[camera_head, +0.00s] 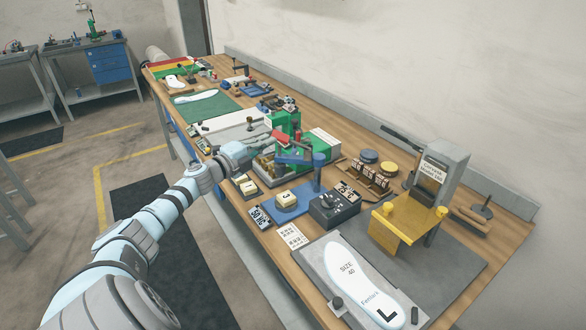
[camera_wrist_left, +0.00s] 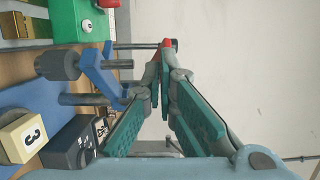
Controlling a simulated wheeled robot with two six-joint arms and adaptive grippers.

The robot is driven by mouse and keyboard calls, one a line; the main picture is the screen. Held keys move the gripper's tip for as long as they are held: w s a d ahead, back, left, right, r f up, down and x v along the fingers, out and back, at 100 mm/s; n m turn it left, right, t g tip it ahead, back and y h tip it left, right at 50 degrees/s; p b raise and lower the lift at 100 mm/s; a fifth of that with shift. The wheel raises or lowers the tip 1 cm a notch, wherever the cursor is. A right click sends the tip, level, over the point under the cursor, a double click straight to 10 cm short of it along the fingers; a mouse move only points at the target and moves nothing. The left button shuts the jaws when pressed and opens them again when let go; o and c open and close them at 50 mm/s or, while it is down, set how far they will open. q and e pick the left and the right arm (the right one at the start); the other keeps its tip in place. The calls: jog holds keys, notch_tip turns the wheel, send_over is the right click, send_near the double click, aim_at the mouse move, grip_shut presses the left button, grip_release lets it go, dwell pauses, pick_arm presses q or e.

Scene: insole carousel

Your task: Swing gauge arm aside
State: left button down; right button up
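The gauge arm seems to be the blue arm (camera_head: 293,158) at a blue post (camera_head: 319,172) on a blue base (camera_head: 293,203). Its blue bracket (camera_wrist_left: 100,72) lies left of my fingers in the left wrist view. My left gripper (camera_head: 266,143) reaches in beside it, near a red piece (camera_head: 281,137). In the left wrist view my fingers (camera_wrist_left: 166,75) converge to a narrow gap at the tips, with a red end (camera_wrist_left: 168,43) just beyond or between them. The fingertips hide whether anything is held. My right gripper is not in view.
A black control box (camera_head: 333,208) stands right of the blue base. A green machine (camera_head: 288,122) is just behind my gripper. A yellow stand (camera_head: 408,222) and insole plate (camera_head: 350,285) are at the near right.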

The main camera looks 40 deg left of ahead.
pick_arm(q)
jog(key=shift+w+a, duration=0.35)
jog(key=shift+s+a, duration=0.1)
jog(key=shift+r, duration=0.1)
